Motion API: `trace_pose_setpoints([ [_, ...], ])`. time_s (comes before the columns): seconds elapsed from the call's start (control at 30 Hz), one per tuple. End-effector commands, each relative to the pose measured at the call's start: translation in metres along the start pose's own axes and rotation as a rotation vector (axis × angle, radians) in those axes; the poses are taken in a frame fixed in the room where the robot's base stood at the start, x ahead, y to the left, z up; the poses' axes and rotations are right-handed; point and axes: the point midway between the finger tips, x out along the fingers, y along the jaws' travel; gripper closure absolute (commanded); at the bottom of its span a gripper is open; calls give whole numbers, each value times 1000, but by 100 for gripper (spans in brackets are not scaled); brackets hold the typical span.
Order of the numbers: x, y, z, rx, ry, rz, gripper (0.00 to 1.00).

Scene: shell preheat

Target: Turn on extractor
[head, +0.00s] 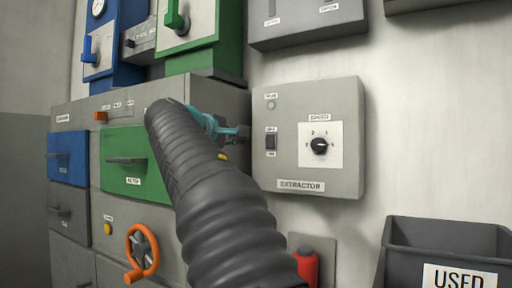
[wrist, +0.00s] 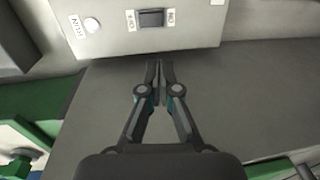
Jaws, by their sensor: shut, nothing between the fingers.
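The grey extractor box (head: 308,185) is on the wall, right of my gripper in the head view. It carries a dark rocker switch (head: 271,140), a small round lamp (head: 271,105) that looks unlit, and a black speed knob (head: 319,146). My gripper (head: 242,131) is shut and empty, at the box's left side. In the wrist view the shut fingertips (wrist: 160,66) point toward the box, just below its edge in the picture. The rocker switch (wrist: 151,18) shows beyond them, between two labels, with the lamp (wrist: 92,25) to its left. Contact with the switch does not show.
A cabinet with a green drawer (head: 128,162), a blue drawer (head: 67,158) and an orange handwheel (head: 142,252) stands left. A red-handled item (head: 306,266) sits below the box. A dark bin (head: 443,238) labelled USED is at lower right.

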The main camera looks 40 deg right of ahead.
Motion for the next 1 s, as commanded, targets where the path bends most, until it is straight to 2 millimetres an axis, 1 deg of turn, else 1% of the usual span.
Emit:
trace_pose_setpoints([
  [0.03,4,1,4,-3,-9,0,100],
  [0.1,6,1,6,-3,-13,-1,100],
  [0.33,5,0,4,-3,-8,-2,100],
  [0.47,12,0,3,-3,-7,-2,100],
  [0.57,24,-1,3,-4,-8,-4,100],
  [0.67,42,0,3,-4,-9,-3,100],
  [1.0,105,0,4,-4,-8,-3,100],
])
